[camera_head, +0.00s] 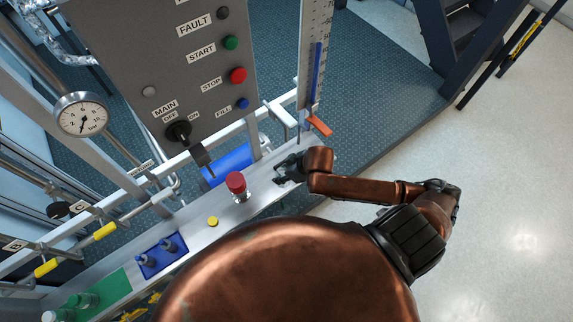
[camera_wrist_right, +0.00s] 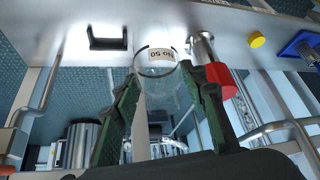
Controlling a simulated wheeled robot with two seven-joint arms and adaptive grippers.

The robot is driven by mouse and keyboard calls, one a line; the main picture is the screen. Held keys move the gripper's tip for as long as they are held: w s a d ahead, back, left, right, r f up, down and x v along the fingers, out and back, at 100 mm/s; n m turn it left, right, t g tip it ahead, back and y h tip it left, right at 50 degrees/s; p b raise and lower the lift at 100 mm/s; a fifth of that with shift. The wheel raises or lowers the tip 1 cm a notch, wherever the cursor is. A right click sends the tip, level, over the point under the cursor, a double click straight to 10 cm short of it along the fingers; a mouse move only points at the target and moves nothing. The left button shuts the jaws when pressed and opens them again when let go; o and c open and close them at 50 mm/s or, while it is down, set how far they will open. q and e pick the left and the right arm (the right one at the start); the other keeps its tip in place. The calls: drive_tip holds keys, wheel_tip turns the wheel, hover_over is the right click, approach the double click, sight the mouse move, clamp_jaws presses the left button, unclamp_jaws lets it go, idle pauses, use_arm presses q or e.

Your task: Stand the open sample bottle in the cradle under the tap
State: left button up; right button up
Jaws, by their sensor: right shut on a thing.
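A clear glass sample bottle (camera_wrist_right: 162,95) with a white label sits between the fingers of my right gripper (camera_wrist_right: 168,84) in the right wrist view. The fingers are shut on its sides, and its round open rim shows. In the head view the right gripper (camera_head: 282,173) is low over the right part of the metal shelf, and I cannot make out the bottle there. A black square bracket (camera_wrist_right: 107,38) is on the shelf left of the bottle in the wrist view; I cannot tell whether it is the cradle. I cannot make out the tap for sure. My left gripper is not in view.
A red knob (camera_head: 236,183) on a silver post stands left of the right gripper, close beside the bottle in the wrist view (camera_wrist_right: 222,80). A yellow disc (camera_head: 213,221), blue tray (camera_head: 160,257) and green mat (camera_head: 112,292) lie along the shelf. A control panel (camera_head: 190,80) rises behind.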

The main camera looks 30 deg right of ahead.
drive_tip(key=w+d+f+b, duration=0.1)
drive_tip(key=w+d+f, duration=0.1)
drive_tip(key=w+f, duration=0.1)
drive_tip(key=w+d+f+b, duration=0.1)
drive_tip(key=w+d+f, duration=0.1)
drive_tip(key=f, duration=0.3)
drive_tip(key=w+d+f+b, duration=0.1)
drive_tip(key=w+d+f, duration=0.2)
drive_tip(key=w+f, duration=0.1)
drive_tip(key=shift+d, duration=0.1)
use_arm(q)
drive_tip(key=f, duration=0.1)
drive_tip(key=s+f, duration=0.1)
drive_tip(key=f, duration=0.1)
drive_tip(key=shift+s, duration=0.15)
use_arm(e)
drive_tip(key=shift+r, duration=0.1)
drive_tip(key=o, duration=1.2)
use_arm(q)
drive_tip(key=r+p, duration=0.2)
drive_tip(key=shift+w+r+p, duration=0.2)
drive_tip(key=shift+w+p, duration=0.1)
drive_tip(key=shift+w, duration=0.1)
use_arm(e)
drive_tip(key=v, duration=1.2)
drive_tip(key=shift+s, duration=0.1)
